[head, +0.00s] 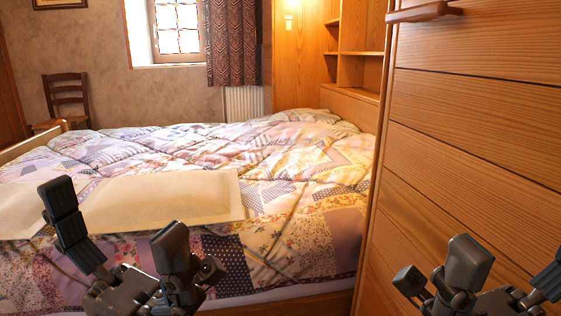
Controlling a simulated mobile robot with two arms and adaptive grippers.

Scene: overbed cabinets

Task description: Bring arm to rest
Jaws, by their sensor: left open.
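My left gripper (115,218) shows at the lower left, in front of the bed. Its two dark fingers are spread apart with nothing between them. My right gripper (513,258) shows at the lower right, in front of the wooden cabinet (480,130). Its fingers are also apart and empty, and the outer one is cut off by the picture's right edge. The arms behind both grippers are mostly out of view.
A bed with a patchwork quilt (290,190) fills the middle, with a pale flat panel (160,198) across its near left part. The cabinet stands close on the right, with a wooden handle (423,12) near its top. A chair (66,98) stands at the back left.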

